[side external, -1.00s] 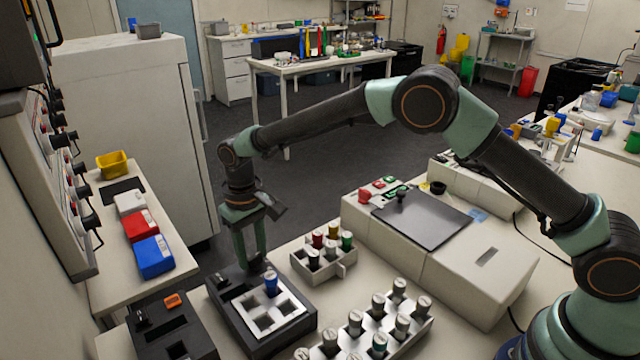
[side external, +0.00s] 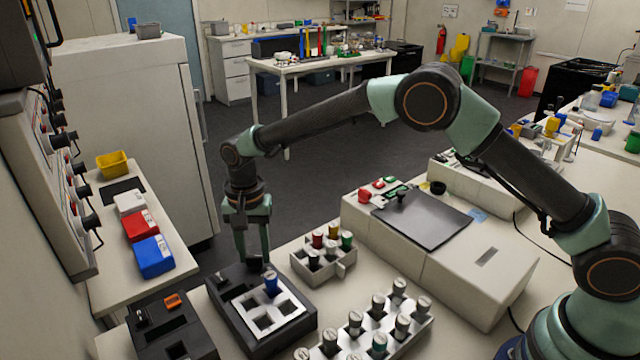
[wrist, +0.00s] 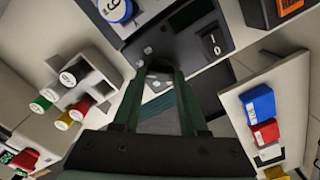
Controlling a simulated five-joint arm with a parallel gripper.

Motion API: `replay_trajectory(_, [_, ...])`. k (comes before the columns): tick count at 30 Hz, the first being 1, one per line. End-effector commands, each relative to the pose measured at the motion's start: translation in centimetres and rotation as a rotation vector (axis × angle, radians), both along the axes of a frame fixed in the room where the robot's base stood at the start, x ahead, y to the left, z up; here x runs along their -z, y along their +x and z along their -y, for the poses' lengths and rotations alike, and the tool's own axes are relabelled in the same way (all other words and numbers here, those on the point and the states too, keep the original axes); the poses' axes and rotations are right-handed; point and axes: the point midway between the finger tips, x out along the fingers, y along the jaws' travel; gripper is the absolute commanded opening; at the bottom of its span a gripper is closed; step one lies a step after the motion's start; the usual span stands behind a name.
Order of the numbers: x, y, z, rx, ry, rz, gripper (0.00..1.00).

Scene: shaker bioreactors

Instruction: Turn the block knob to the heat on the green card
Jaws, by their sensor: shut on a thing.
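The dark heating block (side external: 296,333) stands on the bench with a pale metal plate (side external: 286,325) with square wells on top. My gripper (side external: 256,262) points down at the block's back edge, its fingers shut on the dark knob (wrist: 159,69), which shows between the fingertips in the wrist view. The fingers hide much of the knob, and I cannot read its setting. A blue-capped vial (side external: 271,283) stands upright in a well near the gripper. A small green card-like patch (side external: 396,190) lies on the white machine; its writing is too small to read.
A grey rack (side external: 340,271) of capped vials stands right of the block, and a longer vial rack (side external: 376,335) in front. A second dark unit (side external: 193,342) sits to the left. The white machine (side external: 475,287) with a dark lid fills the right.

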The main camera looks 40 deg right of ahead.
Motion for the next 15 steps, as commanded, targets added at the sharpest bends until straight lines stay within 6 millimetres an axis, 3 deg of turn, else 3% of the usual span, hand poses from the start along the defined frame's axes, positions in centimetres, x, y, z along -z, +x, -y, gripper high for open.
replay_trajectory(15, [-0.24, -0.08, 0.01, 0.1, 0.0, -0.001, 0.0])
